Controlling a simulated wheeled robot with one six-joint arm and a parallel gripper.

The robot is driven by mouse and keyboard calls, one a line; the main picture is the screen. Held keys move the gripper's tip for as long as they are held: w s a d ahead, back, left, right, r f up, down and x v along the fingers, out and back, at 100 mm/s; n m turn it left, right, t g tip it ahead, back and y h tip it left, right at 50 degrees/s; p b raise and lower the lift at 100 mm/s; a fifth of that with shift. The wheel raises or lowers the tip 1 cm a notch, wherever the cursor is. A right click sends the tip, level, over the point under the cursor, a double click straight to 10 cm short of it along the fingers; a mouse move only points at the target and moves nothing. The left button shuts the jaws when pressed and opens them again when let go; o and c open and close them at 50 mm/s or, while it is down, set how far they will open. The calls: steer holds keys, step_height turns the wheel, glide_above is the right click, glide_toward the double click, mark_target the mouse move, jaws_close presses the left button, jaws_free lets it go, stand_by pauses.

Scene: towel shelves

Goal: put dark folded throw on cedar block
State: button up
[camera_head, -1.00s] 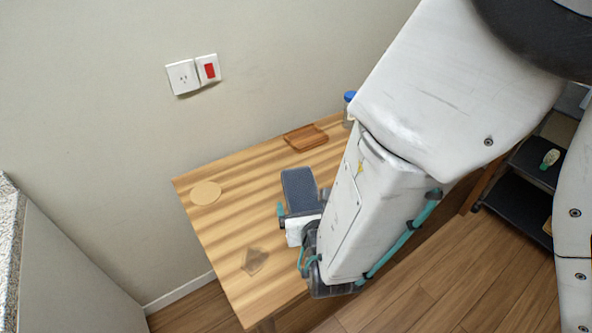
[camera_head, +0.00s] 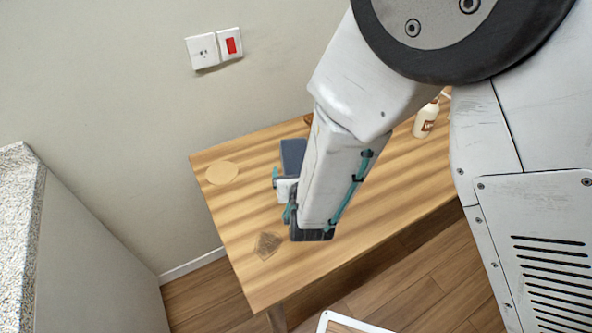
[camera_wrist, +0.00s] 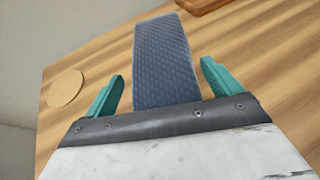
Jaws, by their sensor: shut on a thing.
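My gripper (camera_head: 276,185) is shut on the dark folded throw (camera_head: 293,155), a flat blue-grey textured strip, above the wooden table. In the wrist view the throw (camera_wrist: 163,60) extends forward from between the teal fingers (camera_wrist: 160,88). The arm hides part of it in the head view. A small brown diamond-shaped piece (camera_head: 267,245) lies near the table's front left, apart from the throw. A reddish-brown wooden piece shows at the top of the wrist view (camera_wrist: 200,4), mostly hidden by the arm in the head view. I cannot tell which is the cedar block.
A pale round disc (camera_head: 222,173) lies at the table's (camera_head: 235,225) left end. A white bottle (camera_head: 426,120) stands toward the right back. A wall is behind the table, and a stone-topped counter (camera_head: 20,190) is at left. The front left tabletop is mostly clear.

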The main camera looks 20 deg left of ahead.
steer(key=o, duration=0.9)
